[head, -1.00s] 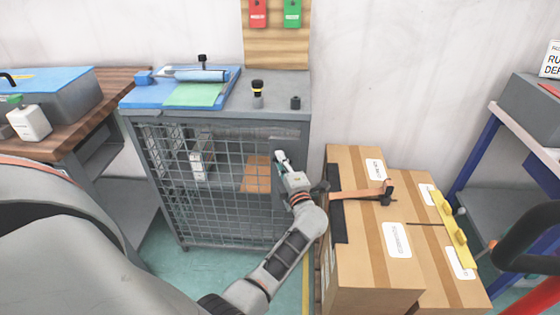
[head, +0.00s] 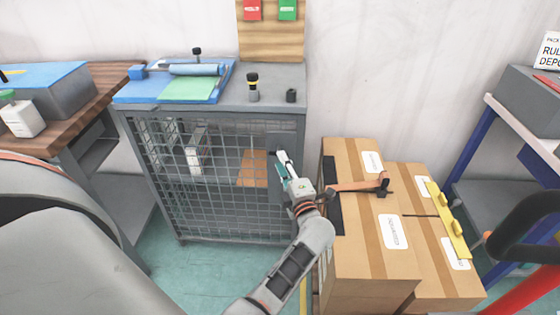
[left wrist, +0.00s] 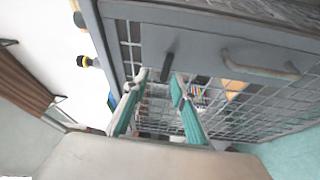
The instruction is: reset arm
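My left gripper (head: 283,165) is in front of the right side of the grey mesh cabinet (head: 185,235), near its door edge. In the left wrist view its two teal-and-white fingers (left wrist: 160,77) stand apart with a gap between them and nothing held. The cabinet's mesh front (left wrist: 225,100) lies just beyond the fingertips. A dark upright piece (left wrist: 168,58) on the cabinet shows beyond the gap; I cannot tell whether it touches a finger. My right gripper is not in view.
Cardboard boxes (head: 350,265) stand close to the right of my left arm, with an orange-handled tool (head: 350,186) and a yellow piece (head: 450,225) on top. A wooden-topped bench (head: 75,125) stands left of the cabinet. Green floor (head: 170,265) is clear before the cabinet.

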